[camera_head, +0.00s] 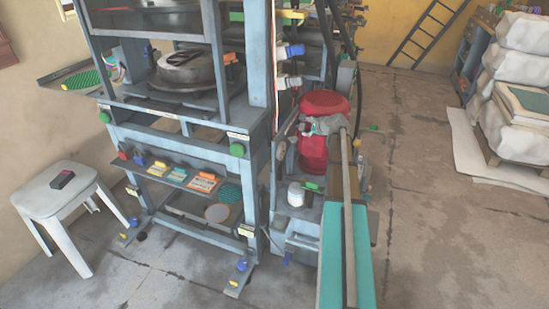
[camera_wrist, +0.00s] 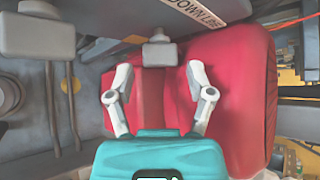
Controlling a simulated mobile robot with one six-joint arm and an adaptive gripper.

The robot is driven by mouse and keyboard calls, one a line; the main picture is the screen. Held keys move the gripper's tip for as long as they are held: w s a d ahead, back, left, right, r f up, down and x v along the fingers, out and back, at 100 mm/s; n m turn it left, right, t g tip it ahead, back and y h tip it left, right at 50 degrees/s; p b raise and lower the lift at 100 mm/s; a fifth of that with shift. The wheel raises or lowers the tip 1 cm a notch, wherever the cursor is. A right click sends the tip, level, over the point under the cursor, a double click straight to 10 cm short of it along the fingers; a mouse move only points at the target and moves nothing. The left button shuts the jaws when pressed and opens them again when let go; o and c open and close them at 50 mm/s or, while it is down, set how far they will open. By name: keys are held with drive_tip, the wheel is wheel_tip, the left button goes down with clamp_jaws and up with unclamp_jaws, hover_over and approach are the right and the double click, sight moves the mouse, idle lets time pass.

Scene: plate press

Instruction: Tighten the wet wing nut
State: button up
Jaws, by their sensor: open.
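My gripper (camera_wrist: 160,72) is open, with its two grey fingers spread and nothing seen between them but red surface. It is over a large red rounded body (camera_wrist: 240,100). A small grey block on a stem (camera_wrist: 159,53) shows just beyond the fingertips; I cannot tell whether it touches them. In the head view the red body (camera_head: 325,102) is beside the press frame, partly behind my arm. Blue knobs show at the frame's feet, one at the front (camera_head: 242,264) and one at the left (camera_head: 134,222). I cannot make out which part is the wet wing nut.
The blue-grey press frame (camera_head: 262,60) carries a round dark metal piece (camera_head: 185,68) and a shelf of coloured cards (camera_head: 172,174). A white stool (camera_head: 48,197) stands left. White sacks (camera_head: 520,70) are stacked at right. The floor (camera_head: 430,225) right of my arm is clear.

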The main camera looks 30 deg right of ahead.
drive_tip(key=a+p+v, duration=0.1)
drive_tip(key=p+v, duration=0.4)
drive_tip(key=v, duration=0.5)
drive_tip(key=s+a+f+n+g+y+p, duration=0.1)
drive_tip(key=s+a+n+g+y, duration=0.1)
drive_tip(key=a+n, duration=0.5)
drive_tip(key=s+a+f+n+g+y+p, duration=0.1)
drive_tip(key=s+a+n+g+y, duration=0.2)
drive_tip(key=a, duration=1.3)
drive_tip(key=s+n+g, duration=0.2)
drive_tip(key=n, duration=0.1)
drive_tip(key=shift+n, duration=0.4)
drive_tip(key=shift+a, duration=0.2)
